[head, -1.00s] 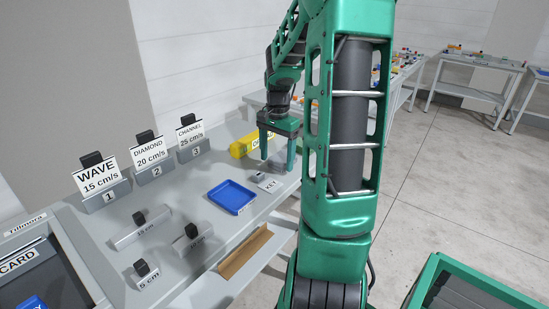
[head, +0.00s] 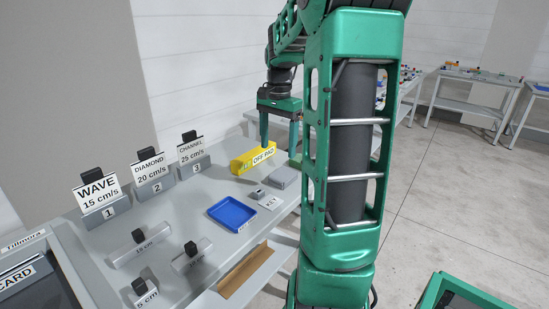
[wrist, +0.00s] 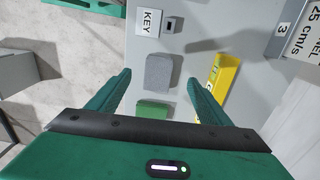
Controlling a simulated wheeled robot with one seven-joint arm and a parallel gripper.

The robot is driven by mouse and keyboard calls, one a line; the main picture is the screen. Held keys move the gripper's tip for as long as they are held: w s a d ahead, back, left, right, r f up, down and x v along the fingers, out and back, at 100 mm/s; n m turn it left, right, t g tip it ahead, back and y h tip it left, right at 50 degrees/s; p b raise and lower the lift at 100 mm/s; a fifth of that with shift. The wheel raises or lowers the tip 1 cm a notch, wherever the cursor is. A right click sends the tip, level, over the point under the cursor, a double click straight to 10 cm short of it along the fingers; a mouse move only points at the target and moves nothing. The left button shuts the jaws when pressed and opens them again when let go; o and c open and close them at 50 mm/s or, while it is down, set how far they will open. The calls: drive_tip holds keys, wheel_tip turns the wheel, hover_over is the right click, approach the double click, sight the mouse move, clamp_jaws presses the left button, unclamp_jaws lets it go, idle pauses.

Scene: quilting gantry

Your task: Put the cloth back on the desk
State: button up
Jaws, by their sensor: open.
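My gripper (head: 280,145) is open and empty above the far end of the desk (head: 190,222). In the wrist view its fingers (wrist: 158,78) are spread, with a grey rounded pad (wrist: 159,71) showing between and beyond the tips. A green rounded pad (wrist: 153,109) shows between the fingers, closer to the palm. The grey pad also lies on the desk in the head view (head: 284,177). I cannot tell which of these pads, if either, is the cloth.
A yellow block (head: 243,163) lies beside the gripper. A small grey block (head: 257,192), a KEY label (head: 269,202) and a blue tray (head: 232,213) are nearer. Numbered card stands (head: 155,176) line the left; handled blocks (head: 192,255) stand in front.

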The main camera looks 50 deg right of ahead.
drive_tip(key=s+a+f+n, duration=0.3)
drive_tip(key=s+a+n, duration=0.2)
drive_tip(key=s+a, duration=0.3)
drive_tip(key=s+a+f+n, duration=0.3)
drive_tip(key=s+a+n, duration=0.2)
drive_tip(key=s+a, duration=0.4)
drive_tip(key=shift+s+a+f+n, duration=0.3)
drive_tip(key=shift+s+n, duration=0.1)
drive_tip(key=shift+s, duration=1.25)
